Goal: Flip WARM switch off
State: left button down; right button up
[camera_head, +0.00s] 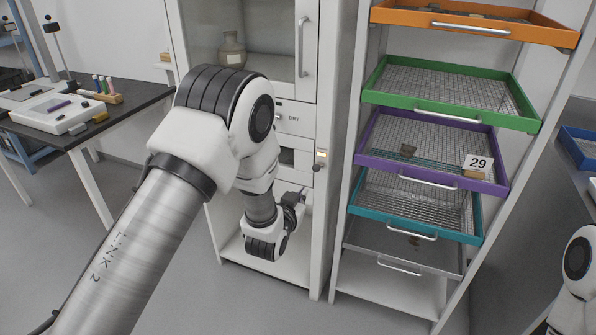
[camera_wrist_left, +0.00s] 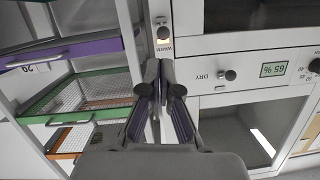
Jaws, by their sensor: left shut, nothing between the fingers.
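The WARM switch (camera_wrist_left: 163,33) is a small knob on a pale plate on the cabinet's narrow front post, with the label WARM beside it in the left wrist view. In the head view the switch plate (camera_head: 320,160) shows a small warm-coloured glow. The lever's exact position is too small to tell. My left gripper (camera_wrist_left: 160,66) is shut and empty, its fingertips pointing at the post close to the WARM label. Contact with the switch cannot be told. In the head view my left gripper (camera_head: 302,196) is beside the post, below the switch, partly hidden by my wrist.
A DRY knob (camera_wrist_left: 231,75) and a humidity display (camera_wrist_left: 274,70) sit on the cabinet front. The rack to the right holds orange, green (camera_head: 450,112), purple (camera_head: 500,180) and teal trays. A clay jar (camera_head: 232,50) stands inside the cabinet. A dark table (camera_head: 140,98) is at left.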

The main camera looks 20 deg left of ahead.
pick_arm(q)
notch_tip(320, 180, up, 2)
jog(key=w+t+b, duration=0.1)
jog(key=w, duration=0.2)
notch_tip(320, 180, up, 2)
send_over(315, 166)
jog(key=s+d, duration=0.1)
jog(key=s, duration=0.2)
jog(key=f, duration=0.2)
jog(key=w+f, duration=0.1)
jog(key=shift+a+f+t, duration=0.15)
jog(key=shift+f+t, duration=0.15)
jog(key=shift+f, duration=0.05)
pick_arm(e)
jog(key=f, duration=0.3)
jog(key=shift+w+a+f, duration=0.15)
jog(key=shift+w+a, duration=0.05)
jog(key=shift+a, duration=0.1)
pick_arm(q)
jog(key=shift+b, duration=0.35)
pick_arm(e)
jog(key=shift+f, duration=0.15)
